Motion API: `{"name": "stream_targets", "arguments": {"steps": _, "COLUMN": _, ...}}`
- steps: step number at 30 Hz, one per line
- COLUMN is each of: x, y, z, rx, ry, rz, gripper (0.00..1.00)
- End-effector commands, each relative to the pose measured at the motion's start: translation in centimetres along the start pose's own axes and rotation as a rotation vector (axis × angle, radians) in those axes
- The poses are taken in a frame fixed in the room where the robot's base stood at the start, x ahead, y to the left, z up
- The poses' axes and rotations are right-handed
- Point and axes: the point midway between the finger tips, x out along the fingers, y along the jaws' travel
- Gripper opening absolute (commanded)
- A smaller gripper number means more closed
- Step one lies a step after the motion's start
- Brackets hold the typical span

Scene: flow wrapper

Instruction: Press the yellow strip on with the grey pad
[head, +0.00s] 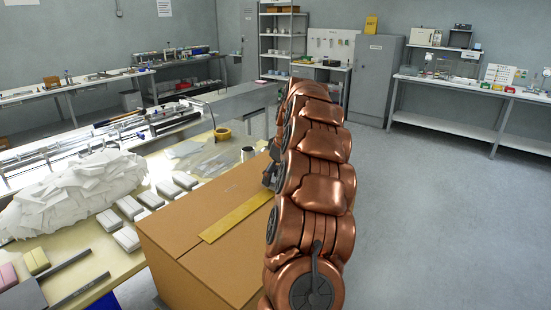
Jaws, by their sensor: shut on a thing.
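The yellow strip (236,218) lies across the top of a brown cardboard box (195,212), running from the lower left up toward the right. Its right end goes out of sight behind my copper-coloured arm. The arm stands in front of the right part of the box. My gripper cannot be made out; the arm hides it. A small dark piece shows at the arm's left edge, just above the strip's right end, and I cannot tell what it is. I do not see the grey pad, and I cannot tell whether the strip's hidden end lies flat.
A long machine stands behind. The floor (440,220) at right is clear.

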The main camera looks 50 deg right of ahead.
Motion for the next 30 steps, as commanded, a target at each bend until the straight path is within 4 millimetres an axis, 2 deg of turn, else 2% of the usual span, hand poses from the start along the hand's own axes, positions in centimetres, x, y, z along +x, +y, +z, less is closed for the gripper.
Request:
{"name": "stream_targets", "arguments": {"steps": 4, "x": 1.9, "y": 0.0, "z": 0.7, "rx": 0.002, "ry": -0.002, "rz": -0.003, "gripper": 0.55}}
{"name": "stream_targets", "arguments": {"steps": 5, "x": 1.4, "y": 0.0, "z": 0.5, "rx": 0.003, "ry": 0.0, "rz": 0.001, "gripper": 0.51}}
{"name": "stream_targets", "arguments": {"steps": 30, "x": 1.8, "y": -5.1, "z": 0.3, "rx": 0.003, "ry": -0.002, "rz": -0.002, "gripper": 0.5}}
